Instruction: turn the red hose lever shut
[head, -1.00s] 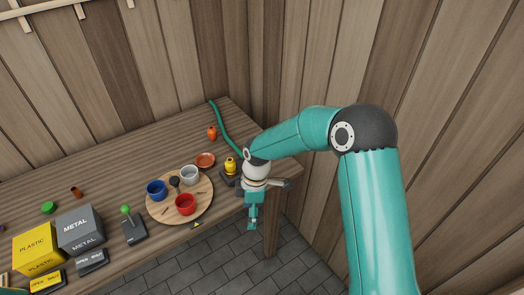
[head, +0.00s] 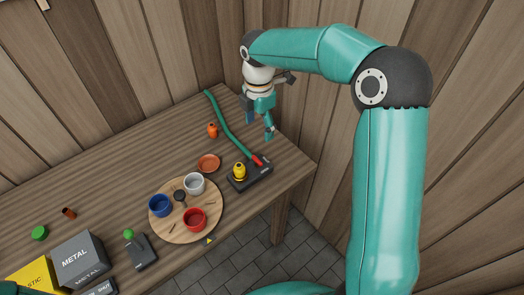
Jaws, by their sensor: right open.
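The red hose lever (head: 257,160) sits on a dark base block (head: 249,175) near the right end of the bench, at the end of the green hose (head: 231,135). A yellow knob-like part (head: 239,171) stands on the same block, left of the lever. My right gripper (head: 260,128) hangs over the far right part of the bench, behind the lever and apart from it. Its fingers are spread and empty. My left gripper does not show.
A round wooden board (head: 176,234) holds blue, white and red cups. A terracotta saucer (head: 208,163) and an orange object (head: 212,130) lie left of the hose. A green-knobbed joystick (head: 140,250) and the METAL box (head: 84,255) stand at the left front.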

